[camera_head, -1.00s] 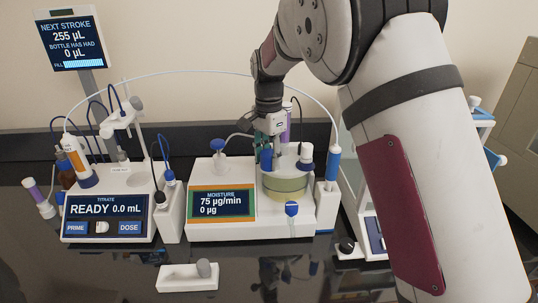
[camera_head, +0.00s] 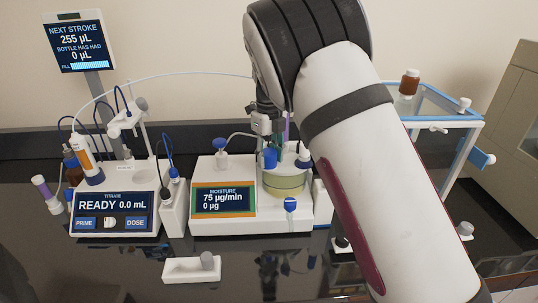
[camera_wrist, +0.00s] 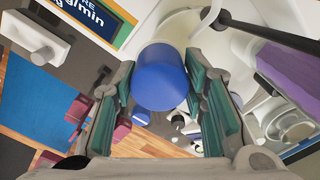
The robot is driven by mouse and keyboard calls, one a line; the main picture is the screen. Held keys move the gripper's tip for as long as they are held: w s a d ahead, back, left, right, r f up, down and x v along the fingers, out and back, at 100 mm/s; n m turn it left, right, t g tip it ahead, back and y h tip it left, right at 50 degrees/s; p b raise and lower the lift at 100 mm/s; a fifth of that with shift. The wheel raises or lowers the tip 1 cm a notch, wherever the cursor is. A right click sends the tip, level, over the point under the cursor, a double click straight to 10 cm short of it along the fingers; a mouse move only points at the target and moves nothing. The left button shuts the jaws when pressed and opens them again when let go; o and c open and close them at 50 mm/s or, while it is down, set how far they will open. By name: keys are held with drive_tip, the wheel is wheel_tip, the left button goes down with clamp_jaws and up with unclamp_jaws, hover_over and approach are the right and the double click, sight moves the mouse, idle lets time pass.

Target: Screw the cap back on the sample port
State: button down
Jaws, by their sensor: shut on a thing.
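The blue cap (camera_head: 269,158) is at the front left of the glass vessel (camera_head: 284,184) on the moisture unit (camera_head: 224,200). My gripper (camera_head: 268,146) comes down onto it from above. In the wrist view the cap (camera_wrist: 160,80) sits between the two green-padded fingers of my gripper (camera_wrist: 165,95), shut on it. A pale round stem (camera_wrist: 172,42), perhaps the sample port, shows directly behind the cap. I cannot tell whether the cap is seated on it or how far the thread is engaged.
A blue-and-white stopper (camera_head: 304,156) and a blue-topped tap (camera_head: 290,204) are close to the vessel. The titrator (camera_head: 115,212) stands left. A white holder block (camera_head: 193,269) lies in front. A blue-and-white rack (camera_head: 443,105) with a bottle (camera_head: 406,88) stands at right.

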drive_tip(key=shift+m, duration=0.7)
drive_tip(key=c, duration=0.9)
unclamp_jaws()
